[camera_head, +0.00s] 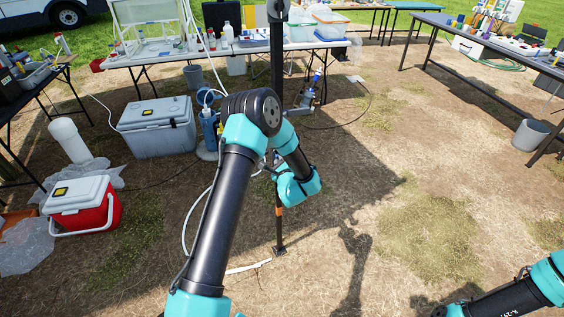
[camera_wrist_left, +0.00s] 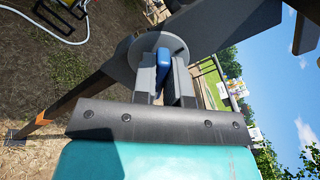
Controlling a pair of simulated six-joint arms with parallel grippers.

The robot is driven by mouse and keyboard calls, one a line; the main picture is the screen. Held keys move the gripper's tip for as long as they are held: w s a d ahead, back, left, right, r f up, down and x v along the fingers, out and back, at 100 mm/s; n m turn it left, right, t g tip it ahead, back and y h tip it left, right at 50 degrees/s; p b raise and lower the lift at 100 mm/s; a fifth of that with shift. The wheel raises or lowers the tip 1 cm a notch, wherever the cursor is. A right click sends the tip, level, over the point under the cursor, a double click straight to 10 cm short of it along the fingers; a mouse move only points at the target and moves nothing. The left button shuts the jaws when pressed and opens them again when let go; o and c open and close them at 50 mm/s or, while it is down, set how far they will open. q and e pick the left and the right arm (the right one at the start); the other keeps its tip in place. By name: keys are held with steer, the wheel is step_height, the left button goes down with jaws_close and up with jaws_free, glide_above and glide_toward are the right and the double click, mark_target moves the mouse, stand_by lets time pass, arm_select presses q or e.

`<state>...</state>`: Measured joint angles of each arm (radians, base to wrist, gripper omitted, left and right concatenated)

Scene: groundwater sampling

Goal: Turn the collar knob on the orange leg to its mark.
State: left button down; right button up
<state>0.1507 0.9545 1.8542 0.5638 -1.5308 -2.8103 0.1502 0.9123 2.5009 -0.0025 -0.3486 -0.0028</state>
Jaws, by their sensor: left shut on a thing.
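The leg with an orange band (camera_head: 279,211) stands upright on the dirt in the head view, its foot (camera_head: 279,249) flat on the ground. The same leg shows slanting at left in the left wrist view (camera_wrist_left: 40,118). The collar knob, a blue bar (camera_wrist_left: 163,62) in front of a round grey disc (camera_wrist_left: 137,49), is in the left wrist view. My left gripper (camera_wrist_left: 165,75) has a finger on each side of the blue bar and is shut on it. In the head view my left wrist hides the fingers and knob. I cannot see a mark. My right gripper is out of view.
A grey cooler (camera_head: 157,128), a red cooler (camera_head: 85,205) and a white cylinder (camera_head: 70,140) stand at left. Loaded tables line the back and right. The ground right of the leg is clear.

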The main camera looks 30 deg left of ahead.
arm_select(q)
steer(key=shift+a, duration=0.1)
steer(key=shift+m, duration=1.1)
steer(key=c, duration=1.1)
jaws_free()
steer(key=v, duration=1.7)
steer(key=shift+s+r, duration=0.1)
steer(key=shift+s, duration=0.1)
